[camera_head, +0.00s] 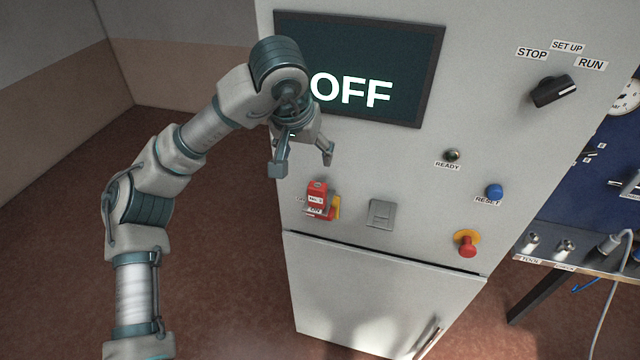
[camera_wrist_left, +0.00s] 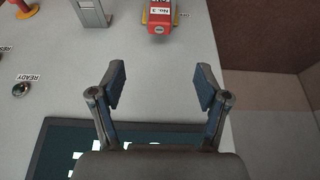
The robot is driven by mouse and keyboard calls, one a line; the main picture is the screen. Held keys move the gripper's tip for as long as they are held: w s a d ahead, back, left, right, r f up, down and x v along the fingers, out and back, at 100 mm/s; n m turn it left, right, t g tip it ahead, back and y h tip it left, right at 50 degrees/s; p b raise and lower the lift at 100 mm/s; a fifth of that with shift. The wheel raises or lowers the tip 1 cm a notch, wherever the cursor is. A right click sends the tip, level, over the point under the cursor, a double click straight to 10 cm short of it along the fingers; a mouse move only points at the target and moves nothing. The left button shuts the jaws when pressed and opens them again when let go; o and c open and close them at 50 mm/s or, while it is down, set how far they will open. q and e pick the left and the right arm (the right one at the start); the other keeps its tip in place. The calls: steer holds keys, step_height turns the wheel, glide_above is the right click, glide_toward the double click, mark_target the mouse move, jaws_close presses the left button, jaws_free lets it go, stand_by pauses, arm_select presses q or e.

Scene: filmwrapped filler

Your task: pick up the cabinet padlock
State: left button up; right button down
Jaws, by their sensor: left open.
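The red padlock (camera_head: 316,196) with a white label hangs on the cabinet front, over a red and yellow switch (camera_head: 331,207). In the left wrist view the padlock (camera_wrist_left: 159,20) is at the top edge, partly cut off, beyond the fingertips. My left gripper (camera_head: 302,160) is open and empty, above the padlock in the head view and apart from it. Its two fingers (camera_wrist_left: 160,88) are spread wide in the wrist view. My right gripper is not in view.
The grey cabinet (camera_head: 380,290) carries a screen reading OFF (camera_head: 415,70), a grey latch (camera_head: 381,213), a red emergency button (camera_head: 467,244), a blue reset button (camera_head: 494,191) and a black selector knob (camera_head: 554,91). A bench (camera_head: 570,262) stands right. Floor is clear at left.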

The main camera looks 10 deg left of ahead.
arm_select(q)
glide_toward(317, 186)
steer(key=x, duration=0.5)
steer(key=shift+p, duration=0.35)
steer(key=shift+w+a+f, duration=0.1)
steer(key=shift+a+f, duration=0.1)
steer(key=shift+f, duration=0.35)
steer(key=x, duration=0.1)
steer(key=p+x, duration=0.1)
steer(key=x, duration=0.2)
steer(key=shift+w+d+f+p, duration=0.2)
steer(key=shift+w+d+p, duration=0.1)
steer(key=shift+w+d+f, duration=0.1)
steer(key=shift+d, duration=0.05)
steer(key=shift+a, duration=0.35)
jaws_close()
